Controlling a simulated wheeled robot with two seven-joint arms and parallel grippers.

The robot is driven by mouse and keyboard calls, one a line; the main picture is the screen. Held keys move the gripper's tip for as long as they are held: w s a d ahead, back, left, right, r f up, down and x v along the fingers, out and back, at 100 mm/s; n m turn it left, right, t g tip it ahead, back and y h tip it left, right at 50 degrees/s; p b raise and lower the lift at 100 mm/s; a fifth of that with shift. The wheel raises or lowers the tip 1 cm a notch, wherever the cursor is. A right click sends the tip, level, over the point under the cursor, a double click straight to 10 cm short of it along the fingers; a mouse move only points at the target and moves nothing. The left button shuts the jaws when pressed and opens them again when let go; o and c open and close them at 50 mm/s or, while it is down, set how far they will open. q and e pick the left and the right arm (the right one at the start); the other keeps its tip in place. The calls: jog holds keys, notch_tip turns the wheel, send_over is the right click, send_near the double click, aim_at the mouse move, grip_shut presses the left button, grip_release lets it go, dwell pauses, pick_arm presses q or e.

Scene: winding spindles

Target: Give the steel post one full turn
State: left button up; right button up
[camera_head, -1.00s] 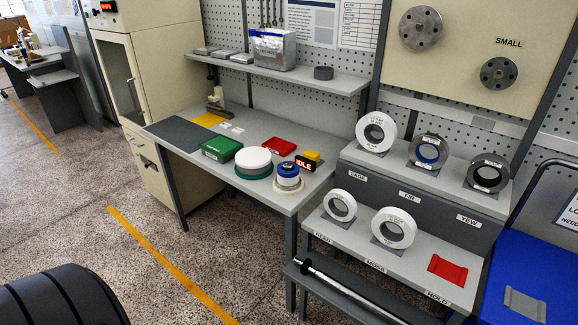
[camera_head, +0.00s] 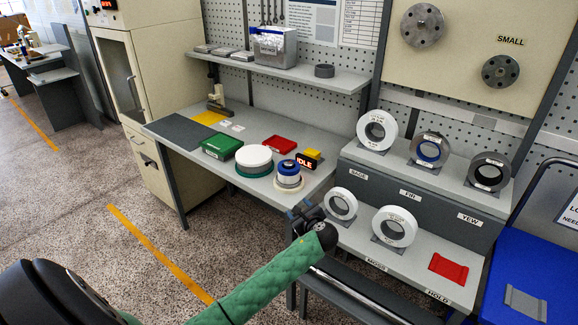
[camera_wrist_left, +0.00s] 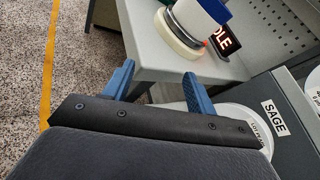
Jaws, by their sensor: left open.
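The blue and white spindle unit (camera_head: 288,173) stands upright on a pale round base near the front right corner of the workbench (camera_head: 240,130). I cannot clearly make out a bare steel post there. Its lower part and pale base (camera_wrist_left: 176,40) show at the top of the left wrist view, with its top cut off. My left gripper (camera_head: 305,212) is in front of the bench's right corner, below and apart from the spindle. In the left wrist view its blue fingers (camera_wrist_left: 158,69) are spread with nothing between them. My right gripper is not in view.
A lit IDLE sign (camera_head: 304,161), a white round drum (camera_head: 253,158) and a green box (camera_head: 221,147) are close to the spindle. Labelled rings on a stepped stand (camera_head: 400,185) are to the right. A steel bar (camera_head: 345,285) lies low in front. The floor at left is open.

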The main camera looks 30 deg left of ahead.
aim_at(291, 164)
pick_arm(q)
jog(key=w+a+r+m+y, duration=0.1)
jog(key=w+r, duration=0.1)
jog(key=r, duration=0.1)
jog(key=w+a+r+m+y, duration=0.1)
jog(key=w+a+r, duration=0.1)
jog(key=r, duration=0.1)
jog(key=w+a+r+m+y, duration=0.1)
jog(key=w+r, duration=0.2)
jog(key=shift+a+m+t, duration=0.4)
jog(key=p+x, duration=0.1)
jog(key=x, duration=0.2)
jog(key=p+x, duration=0.1)
jog(key=x, duration=0.2)
jog(key=shift+w+a+r, duration=0.2)
jog(key=shift+w+a+f+p, duration=0.1)
jog(key=shift+w+a+p, duration=0.25)
jog(key=shift+a, duration=0.2)
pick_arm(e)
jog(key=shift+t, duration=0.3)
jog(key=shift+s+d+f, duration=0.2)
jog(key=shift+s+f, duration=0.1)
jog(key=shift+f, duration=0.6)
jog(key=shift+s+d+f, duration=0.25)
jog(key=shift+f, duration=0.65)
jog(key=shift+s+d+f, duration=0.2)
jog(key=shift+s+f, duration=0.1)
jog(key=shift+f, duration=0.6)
